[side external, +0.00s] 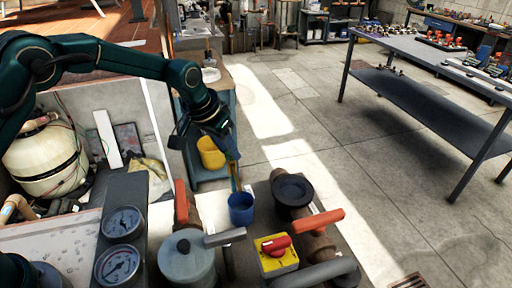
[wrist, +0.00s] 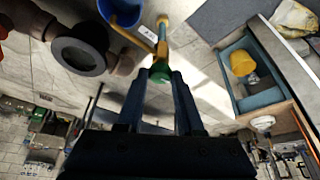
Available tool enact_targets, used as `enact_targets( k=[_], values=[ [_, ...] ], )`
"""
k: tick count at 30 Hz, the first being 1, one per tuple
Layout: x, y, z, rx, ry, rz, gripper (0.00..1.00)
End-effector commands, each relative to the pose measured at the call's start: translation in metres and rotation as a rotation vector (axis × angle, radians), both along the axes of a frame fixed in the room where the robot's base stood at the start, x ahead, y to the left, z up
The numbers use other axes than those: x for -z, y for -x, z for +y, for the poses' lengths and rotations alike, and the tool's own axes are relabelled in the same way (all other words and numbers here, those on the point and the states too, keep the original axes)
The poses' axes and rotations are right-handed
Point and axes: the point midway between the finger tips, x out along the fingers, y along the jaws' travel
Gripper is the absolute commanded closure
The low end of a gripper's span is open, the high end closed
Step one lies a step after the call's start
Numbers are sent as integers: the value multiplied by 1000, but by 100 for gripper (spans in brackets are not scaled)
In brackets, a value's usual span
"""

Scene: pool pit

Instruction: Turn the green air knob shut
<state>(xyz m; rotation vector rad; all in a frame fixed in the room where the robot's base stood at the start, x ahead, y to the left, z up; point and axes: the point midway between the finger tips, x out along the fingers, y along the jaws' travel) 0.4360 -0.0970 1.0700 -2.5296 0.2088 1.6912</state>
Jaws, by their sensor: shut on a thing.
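The green air knob (wrist: 160,74) sits between the two fingertips of my gripper (wrist: 160,80) in the wrist view. It is on a thin brass-yellow fitting (wrist: 140,38) beside a blue cup-like part (wrist: 122,10). My gripper is shut on the knob, though the fingers partly cover it. In the side external view my gripper (side external: 228,148) reaches down from the upper left, above the blue part (side external: 241,208). The knob is small there and mostly hidden at the fingertips. Its turn angle cannot be told.
Close by stand a dark round pipe cap (side external: 292,190), an orange-red lever (side external: 318,221), a yellow box with a red switch (side external: 277,252), a grey canister (side external: 187,258) and two gauges (side external: 119,262). A yellow container (side external: 210,152) is behind my gripper.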

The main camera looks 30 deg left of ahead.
Motion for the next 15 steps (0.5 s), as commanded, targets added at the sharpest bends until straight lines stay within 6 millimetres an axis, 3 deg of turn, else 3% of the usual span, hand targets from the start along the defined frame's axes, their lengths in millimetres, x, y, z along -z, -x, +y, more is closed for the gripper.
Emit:
enact_targets(
  k=[15],
  values=[
    [0, -1, 3, 243, 0, -1, 100]
  ],
)
